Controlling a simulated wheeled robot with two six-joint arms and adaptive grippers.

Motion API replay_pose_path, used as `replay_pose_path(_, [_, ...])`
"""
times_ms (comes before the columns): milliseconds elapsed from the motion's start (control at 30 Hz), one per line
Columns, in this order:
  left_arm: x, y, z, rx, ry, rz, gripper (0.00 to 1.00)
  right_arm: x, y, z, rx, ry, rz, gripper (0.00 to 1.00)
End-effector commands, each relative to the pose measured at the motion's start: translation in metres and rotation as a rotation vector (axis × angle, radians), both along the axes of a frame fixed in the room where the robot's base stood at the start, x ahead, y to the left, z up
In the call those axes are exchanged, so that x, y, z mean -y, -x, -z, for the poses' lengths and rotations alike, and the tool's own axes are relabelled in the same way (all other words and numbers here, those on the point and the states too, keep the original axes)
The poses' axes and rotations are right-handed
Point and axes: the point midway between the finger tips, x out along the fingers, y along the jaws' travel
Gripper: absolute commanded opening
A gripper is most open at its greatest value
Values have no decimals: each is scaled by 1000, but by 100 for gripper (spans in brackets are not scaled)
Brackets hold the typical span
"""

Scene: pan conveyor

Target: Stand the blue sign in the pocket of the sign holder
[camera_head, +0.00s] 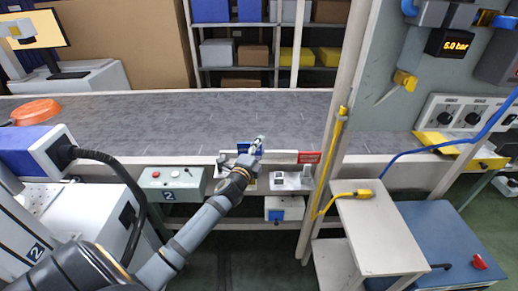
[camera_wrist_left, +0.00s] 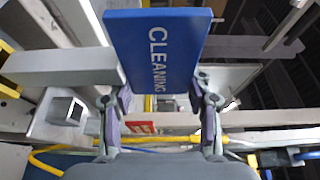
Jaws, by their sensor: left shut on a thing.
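The blue sign (camera_wrist_left: 158,48) with white "CLEANING" lettering stands between the two fingers of my left gripper (camera_wrist_left: 160,100) in the left wrist view. The gripper is shut on its lower part. In the head view the left gripper (camera_head: 250,155) is at the conveyor's near edge, with a little of the blue sign (camera_head: 243,148) showing beside it. A pale block with a square recess, which looks like the sign holder (camera_head: 278,179), is just right of the gripper and apart from the sign. It seems to show in the wrist view too (camera_wrist_left: 42,118). My right gripper is not in view.
A red sign (camera_head: 309,157) stands right of the gripper, near a beige upright post (camera_head: 336,110). A control box (camera_head: 172,183) with buttons is to the left. The grey conveyor belt (camera_head: 190,115) behind is mostly clear, with an orange pan (camera_head: 37,111) at its left end.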

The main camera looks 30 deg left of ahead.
Motion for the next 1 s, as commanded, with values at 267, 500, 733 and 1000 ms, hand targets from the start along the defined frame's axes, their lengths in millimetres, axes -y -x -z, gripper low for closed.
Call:
replay_pose_path(267, [0,0,8,1,0,0,16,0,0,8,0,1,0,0])
replay_pose_path(500, [0,0,14,0,0,0,16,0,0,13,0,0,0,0])
replay_pose_path(733, [0,0,20,0,0,0,16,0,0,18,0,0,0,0])
replay_pose_path(1000, [0,0,27,0,1,0,16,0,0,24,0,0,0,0])
